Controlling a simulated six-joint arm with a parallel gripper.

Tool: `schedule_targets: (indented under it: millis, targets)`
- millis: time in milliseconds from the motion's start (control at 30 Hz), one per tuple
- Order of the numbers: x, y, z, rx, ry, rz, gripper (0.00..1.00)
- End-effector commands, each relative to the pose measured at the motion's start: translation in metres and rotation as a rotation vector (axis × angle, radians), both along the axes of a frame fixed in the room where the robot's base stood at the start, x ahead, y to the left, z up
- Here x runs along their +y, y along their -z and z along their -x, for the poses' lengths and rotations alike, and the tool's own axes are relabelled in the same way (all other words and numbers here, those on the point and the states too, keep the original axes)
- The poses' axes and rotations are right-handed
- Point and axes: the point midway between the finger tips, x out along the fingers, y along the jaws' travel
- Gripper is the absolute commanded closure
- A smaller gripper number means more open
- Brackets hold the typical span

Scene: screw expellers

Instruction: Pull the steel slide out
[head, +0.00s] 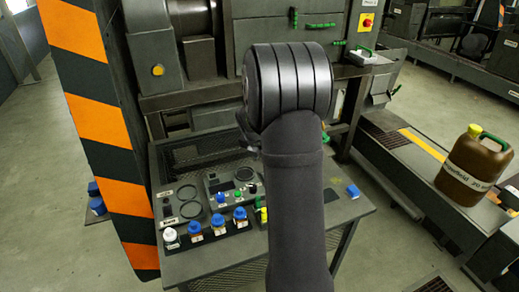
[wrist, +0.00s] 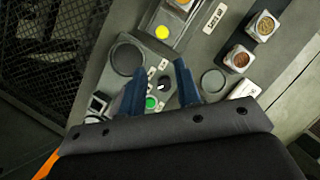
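I cannot pick out the steel slide with certainty in either view. In the head view, green handles (head: 320,25) sit on the dark machine behind my arm, and a grey block with a green grip (head: 369,55) is at its right. In the wrist view my gripper (wrist: 160,68) has two dark blue fingers apart, with nothing seen held between them. Below it is a grey control panel (wrist: 205,52) with a green button (wrist: 151,103) and a small dark knob (wrist: 162,86) between the fingers. My arm hides the gripper in the head view.
A bench (head: 315,225) holds blue-capped jars (head: 195,231) and a blue item (head: 353,191). A striped post (head: 75,30) stands at left. A brown canister (head: 472,163) stands at right. Two sample boxes (wrist: 238,59) sit on the panel's right.

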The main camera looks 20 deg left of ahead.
Motion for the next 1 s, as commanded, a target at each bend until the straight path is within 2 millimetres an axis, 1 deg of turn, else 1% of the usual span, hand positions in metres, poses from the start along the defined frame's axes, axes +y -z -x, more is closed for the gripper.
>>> schedule_targets:
  millis: [33,133,333,867,1000]
  targets:
    - [0.000,-0.009,0.004,-0.001,0.000,-0.001,0.70]
    - [0.000,-0.022,0.009,-0.001,0.001,-0.001,0.70]
    - [0.000,-0.034,0.014,0.000,0.000,0.000,0.70]
    - [0.000,-0.034,0.015,0.001,0.000,0.001,0.70]
    - [0.000,-0.026,0.012,0.002,0.001,0.002,0.70]
